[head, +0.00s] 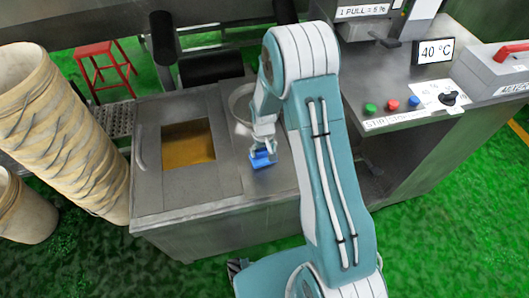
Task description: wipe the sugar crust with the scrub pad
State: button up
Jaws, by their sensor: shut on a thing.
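My gripper (262,147) points down over the right part of the grey metal cabinet top (222,178). It is shut on a blue block, which looks like the scrub pad (262,160). The pad is at or just above the metal surface; I cannot tell whether it touches. An amber-brown area (188,145) shows inside a square frame in the top, left of the gripper. I cannot tell whether this is the sugar crust. No other crust can be made out clearly.
A pale round bowl or opening (238,103) lies behind my gripper, partly hidden by my arm. A control panel with coloured buttons (392,104) is at the right. A red stool (103,62) stands behind.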

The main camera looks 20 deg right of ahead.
jog(key=shift+d+r, duration=0.1)
jog(key=shift+r, duration=0.7)
jog(key=shift+d+r, duration=0.35)
jog(key=shift+r, duration=0.2)
jog(key=shift+d+r, duration=0.3)
jog(key=shift+r, duration=0.25)
jog(key=shift+a+r, duration=0.1)
jog(key=shift+r, duration=0.7)
jog(key=shift+a+r, duration=0.45)
jog(key=shift+r, duration=0.3)
jog(key=shift+d, duration=0.4)
jog(key=shift+a, duration=0.15)
